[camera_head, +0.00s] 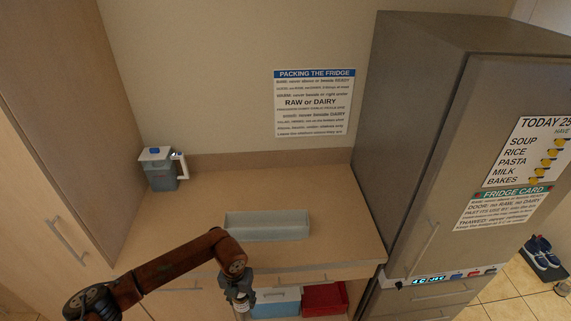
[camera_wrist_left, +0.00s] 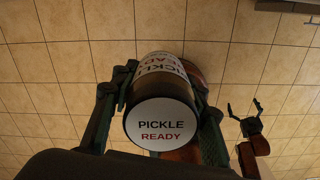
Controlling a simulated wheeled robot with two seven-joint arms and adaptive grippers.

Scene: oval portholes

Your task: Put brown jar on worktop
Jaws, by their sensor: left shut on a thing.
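My left gripper (camera_head: 240,296) hangs in front of the worktop's front edge, shut on the brown jar (camera_head: 241,304). In the left wrist view the jar (camera_wrist_left: 163,88) is held between the two fingers, with a white end reading "PICKLE READY" and a white label around its side. The tiled floor shows behind it. The worktop (camera_head: 335,215) lies beyond the gripper, between a tall cabinet and the fridge. My right gripper (camera_wrist_left: 245,108) shows small in the left wrist view, with its fingers apart and empty.
A grey tray (camera_head: 267,228) lies near the worktop's front. A grey jug (camera_head: 161,170) with a white lid stands at the back left. The fridge (camera_head: 425,130) bounds the right. Blue (camera_head: 277,303) and red (camera_head: 325,299) bins sit below. The worktop's back and right are clear.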

